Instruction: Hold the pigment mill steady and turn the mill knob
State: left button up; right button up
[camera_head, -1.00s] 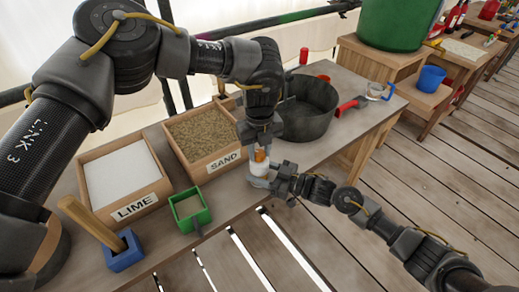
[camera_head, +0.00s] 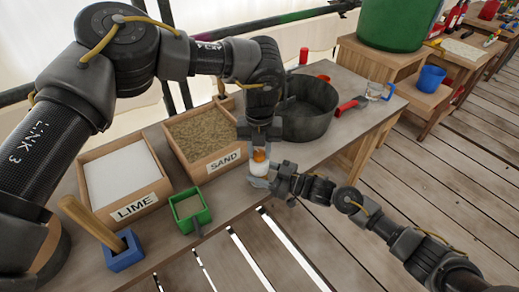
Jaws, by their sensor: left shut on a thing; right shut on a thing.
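The pigment mill (camera_head: 259,169) is a small whitish cylinder standing upright near the front edge of the workbench, in front of the sand box. Its mill knob (camera_head: 259,155) is orange and sits on top. My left gripper (camera_head: 259,149) comes down from above and is shut on the knob. My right gripper (camera_head: 268,178) reaches in from the right, low down, and is shut on the mill's body. The fingers hide part of the mill and of the knob.
A lime box (camera_head: 122,178), a sand box (camera_head: 207,138) and a small green box (camera_head: 190,209) stand left of the mill. A dark round tub (camera_head: 308,110) stands behind it to the right. A red-handled tool (camera_head: 350,106) lies farther right.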

aim_at(260, 152)
pick_arm(q)
jog(key=o, duration=1)
notch_tip(260, 152, up, 12)
dwell(0.3)
pick_arm(e)
jog(key=o, duration=1.1)
jog(key=v, duration=1.2)
